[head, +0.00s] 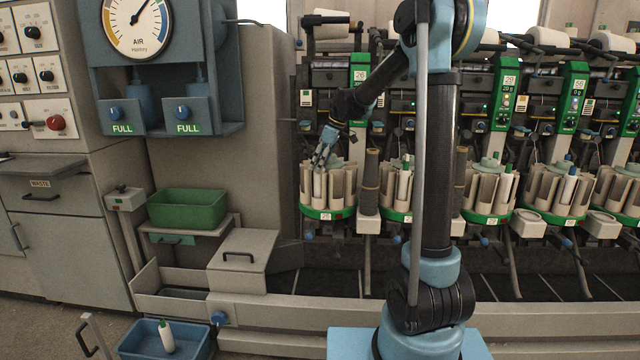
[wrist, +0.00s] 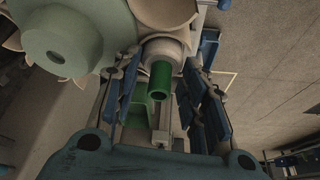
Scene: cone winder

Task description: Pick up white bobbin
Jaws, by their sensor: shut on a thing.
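A white bobbin (wrist: 164,50) with a green tube end stands between the fingers of my gripper (wrist: 170,85) in the wrist view. The fingers are shut on it from both sides. In the head view my gripper (head: 321,158) points down into the round bobbin magazine (head: 343,183) at the left end of the winder. The lower part of the bobbin is hidden among the magazine's pockets, and I cannot tell whether it rests on the bottom. The magazine's pale green hub (wrist: 62,38) is close at the left in the wrist view.
More magazines stand to the right, one with a green-tipped bobbin (head: 505,186) and one with a blue-tipped bobbin (head: 569,184). A dark post (head: 370,180) is just right of my gripper. A green bin (head: 187,209) and a blue crate (head: 140,345) holding a bobbin are at the left.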

